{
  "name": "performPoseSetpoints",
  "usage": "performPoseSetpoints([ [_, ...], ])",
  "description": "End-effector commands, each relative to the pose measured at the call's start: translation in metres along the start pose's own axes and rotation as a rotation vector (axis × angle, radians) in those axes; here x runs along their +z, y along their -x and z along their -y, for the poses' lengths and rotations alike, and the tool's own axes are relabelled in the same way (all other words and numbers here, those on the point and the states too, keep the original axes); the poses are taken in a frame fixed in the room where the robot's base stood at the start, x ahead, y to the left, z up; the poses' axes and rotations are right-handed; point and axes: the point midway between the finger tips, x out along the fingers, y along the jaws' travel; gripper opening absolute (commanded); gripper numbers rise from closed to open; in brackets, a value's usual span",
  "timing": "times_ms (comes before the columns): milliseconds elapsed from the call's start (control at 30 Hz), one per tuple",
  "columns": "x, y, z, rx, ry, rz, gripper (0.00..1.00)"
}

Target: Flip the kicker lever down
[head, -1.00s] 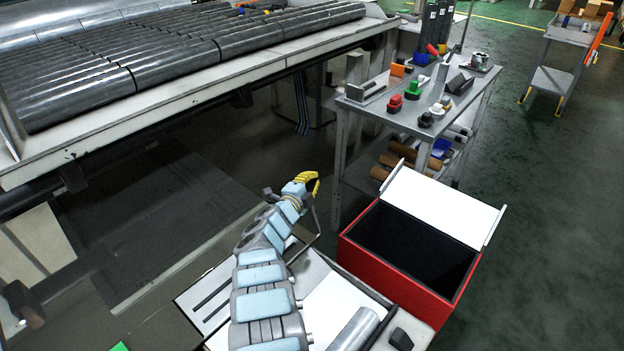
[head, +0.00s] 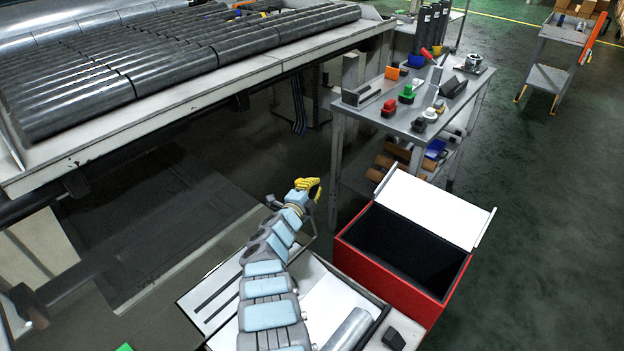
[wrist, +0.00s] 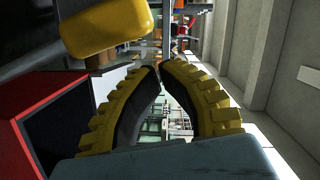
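I cannot make out a kicker lever in either view. My gripper (head: 314,186) has yellow ribbed fingers and is at the far end of my outstretched arm in the head view. It is left of the grey tool table and above the floor in the picture. In the wrist view my gripper (wrist: 160,70) shows both curved fingers with dark inner pads. Their tips meet or nearly meet, with nothing between them. No lever is seen touching the fingers.
A large machine bed with dark rollers (head: 170,62) fills the upper left. A grey tool table (head: 352,112) holds several small parts. A red open box (head: 385,279) with a white lid stands right of my arm. A grey cart (head: 566,35) is at the far right. Floor (head: 540,220) is clear at right.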

Motion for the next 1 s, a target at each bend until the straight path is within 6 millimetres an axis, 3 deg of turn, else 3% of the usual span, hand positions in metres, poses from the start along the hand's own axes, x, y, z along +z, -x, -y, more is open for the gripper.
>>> performPoseSetpoints([
  [367,-0.011,0.018,0.005,0.003,0.005,0.0,0.0],
  [1000,-0.012,0.077,0.005,0.004,0.002,-0.002,0.0],
])
